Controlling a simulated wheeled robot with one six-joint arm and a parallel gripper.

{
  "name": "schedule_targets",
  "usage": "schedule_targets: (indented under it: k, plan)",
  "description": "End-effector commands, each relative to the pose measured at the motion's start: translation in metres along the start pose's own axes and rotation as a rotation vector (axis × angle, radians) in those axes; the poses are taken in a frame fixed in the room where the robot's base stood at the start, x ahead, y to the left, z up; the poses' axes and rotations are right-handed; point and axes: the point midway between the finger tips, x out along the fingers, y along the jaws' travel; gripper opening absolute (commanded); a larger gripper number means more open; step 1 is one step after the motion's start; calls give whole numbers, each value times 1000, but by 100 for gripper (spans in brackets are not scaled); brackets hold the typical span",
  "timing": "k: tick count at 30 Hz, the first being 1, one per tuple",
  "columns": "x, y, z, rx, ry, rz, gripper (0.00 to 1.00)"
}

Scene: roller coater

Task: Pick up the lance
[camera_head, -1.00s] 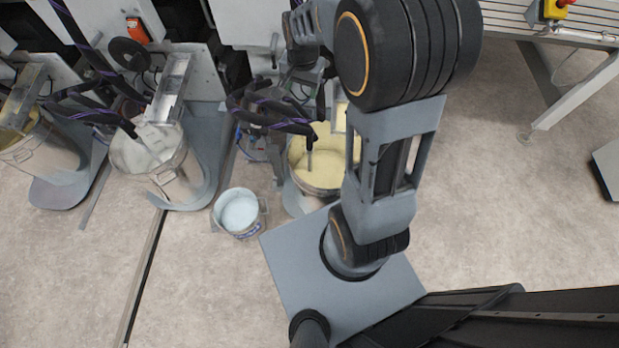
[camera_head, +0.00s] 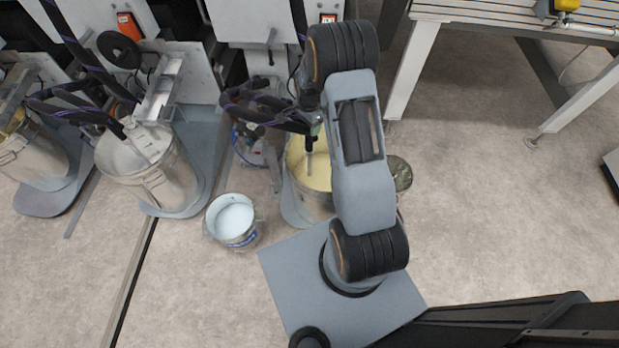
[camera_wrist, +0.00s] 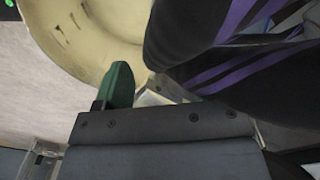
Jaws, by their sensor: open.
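The lance (camera_head: 309,148), a dark rod with a thin grey tip, hangs down into the bucket of yellow liquid (camera_head: 296,180) in the head view. Black hoses with purple stripes (camera_head: 262,112) lead to it. My gripper is mostly hidden behind my arm there, close to the lance. In the wrist view my gripper (camera_wrist: 120,85) shows one green finger over the rim of the yellow bucket (camera_wrist: 120,25). Large black, purple-striped hoses (camera_wrist: 215,45) fill the right side, close to the finger. The other finger is hidden. The gripper is open; I see nothing held.
A small pail of pale liquid (camera_head: 233,220) stands left of the yellow bucket. Other machines with larger metal buckets (camera_head: 150,175) stand further left. A dark round container (camera_head: 400,175) shows right of my arm. A slatted table (camera_head: 470,15) is at upper right; the floor at right is clear.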

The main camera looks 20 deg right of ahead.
Motion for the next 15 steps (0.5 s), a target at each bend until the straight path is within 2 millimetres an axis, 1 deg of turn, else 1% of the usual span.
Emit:
schedule_targets:
  k: [1, 3, 11, 15]
  plan:
    - [7, 0, 0, 0, -1, 1, 64]
    - [13, 0, 0, -1, -1, 1, 64]
    - [22, 0, 0, -1, 0, 0, 64]
    - [37, 1, -1, -1, -2, 3, 64]
